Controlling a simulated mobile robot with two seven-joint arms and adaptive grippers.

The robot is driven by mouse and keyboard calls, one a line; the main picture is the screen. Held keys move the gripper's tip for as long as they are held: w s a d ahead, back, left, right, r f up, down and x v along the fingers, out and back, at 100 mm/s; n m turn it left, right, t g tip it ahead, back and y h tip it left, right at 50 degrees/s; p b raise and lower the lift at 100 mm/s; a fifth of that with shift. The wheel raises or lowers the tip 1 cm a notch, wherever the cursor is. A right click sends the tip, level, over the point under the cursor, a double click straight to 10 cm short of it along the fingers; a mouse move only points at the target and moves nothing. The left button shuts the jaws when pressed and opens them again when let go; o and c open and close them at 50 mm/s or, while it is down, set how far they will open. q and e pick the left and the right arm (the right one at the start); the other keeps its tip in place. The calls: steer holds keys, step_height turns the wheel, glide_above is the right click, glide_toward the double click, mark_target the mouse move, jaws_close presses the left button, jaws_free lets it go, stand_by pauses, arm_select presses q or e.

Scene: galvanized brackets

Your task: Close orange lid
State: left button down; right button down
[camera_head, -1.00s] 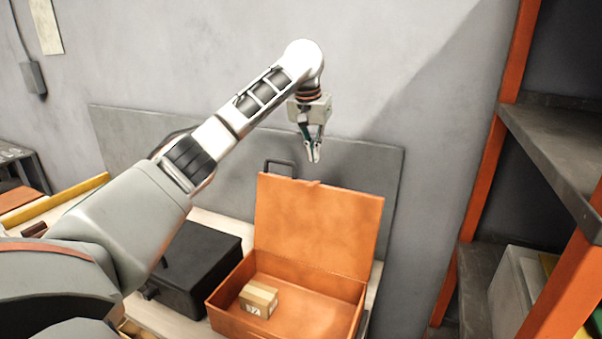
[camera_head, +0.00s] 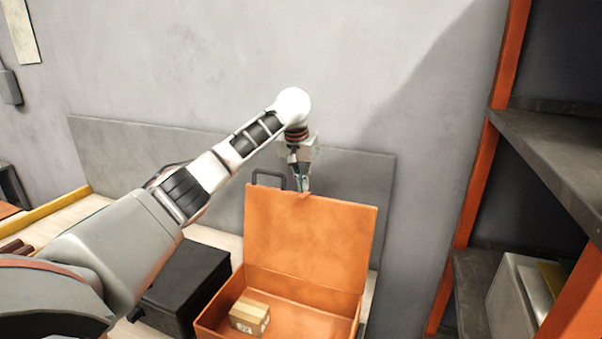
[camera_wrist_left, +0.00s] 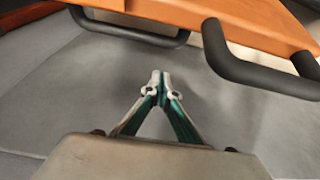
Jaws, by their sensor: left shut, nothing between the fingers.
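The orange lid (camera_head: 308,237) stands open and roughly upright at the back of the orange box (camera_head: 290,289). A small cardboard carton (camera_head: 249,316) lies inside the box. My left gripper (camera_head: 304,189) is shut and empty at the lid's top edge, on the wall side; its fingertips are partly hidden there, and I cannot tell whether they touch the lid. In the left wrist view, the shut fingers (camera_wrist_left: 159,82) point toward the grey back panel, below the orange lid edge (camera_wrist_left: 200,18) with its dark handles (camera_wrist_left: 250,75). My right gripper is not in view.
A black case (camera_head: 184,285) stands left of the orange box on the pale bench. A grey panel (camera_head: 150,150) leans on the wall behind. A shelf rack with orange posts (camera_head: 485,165) rises on the right.

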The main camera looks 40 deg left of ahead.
arm_select(q)
steer(key=shift+s+d+f, duration=0.1)
steer(key=shift+s+d, duration=0.15)
steer(key=shift+s, duration=0.7)
steer(key=shift+s+d, duration=0.2)
steer(key=shift+s, duration=0.75)
